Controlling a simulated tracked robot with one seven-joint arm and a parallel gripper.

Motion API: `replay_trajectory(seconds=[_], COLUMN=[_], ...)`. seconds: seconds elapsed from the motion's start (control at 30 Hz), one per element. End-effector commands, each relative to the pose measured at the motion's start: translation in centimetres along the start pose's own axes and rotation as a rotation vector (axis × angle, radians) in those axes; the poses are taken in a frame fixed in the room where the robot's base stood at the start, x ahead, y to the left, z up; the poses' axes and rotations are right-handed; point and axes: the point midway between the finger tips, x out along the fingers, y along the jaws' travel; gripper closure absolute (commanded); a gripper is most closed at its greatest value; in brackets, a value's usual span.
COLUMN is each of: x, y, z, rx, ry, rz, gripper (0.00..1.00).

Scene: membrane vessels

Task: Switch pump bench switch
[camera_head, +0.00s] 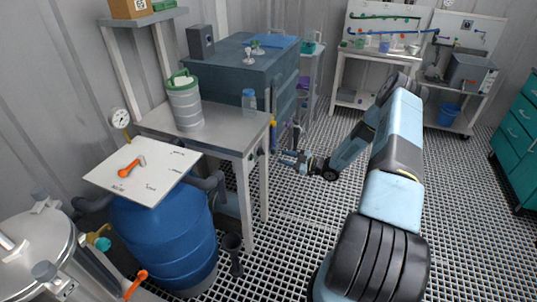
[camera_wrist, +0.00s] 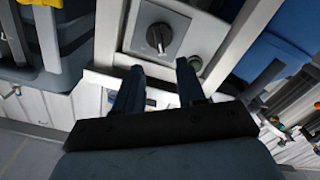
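The switch (camera_wrist: 158,38) is a round dark rotary knob with a light grip bar on a pale grey panel in the wrist view. In the head view my gripper (camera_head: 285,158) is low, at the right side of the steel bench (camera_head: 222,134). The switch is too small to make out clearly there.
A ribbed canister (camera_head: 185,108) and a blue-capped bottle (camera_head: 249,103) stand on the bench. A blue drum (camera_head: 165,240) with a white board (camera_head: 140,172) stands at the front left. A dark blue cabinet (camera_head: 235,68) is behind. The grated floor to the right of the bench is mostly open.

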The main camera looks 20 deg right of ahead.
Motion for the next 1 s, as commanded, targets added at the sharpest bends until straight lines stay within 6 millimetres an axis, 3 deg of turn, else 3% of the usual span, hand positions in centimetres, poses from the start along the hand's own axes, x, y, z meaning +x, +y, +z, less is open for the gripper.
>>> replay_trajectory(seconds=[0.3,0.5,1.0], x=[5.6,8.0,9.0], y=[-0.1,0.0,0.0], z=[0.0,0.0,0.0], rx=[0.000,0.000,0.000], ry=[0.001,0.000,-0.001], rz=[-0.002,0.000,-0.001], gripper=[0.61,0.61,0.64])
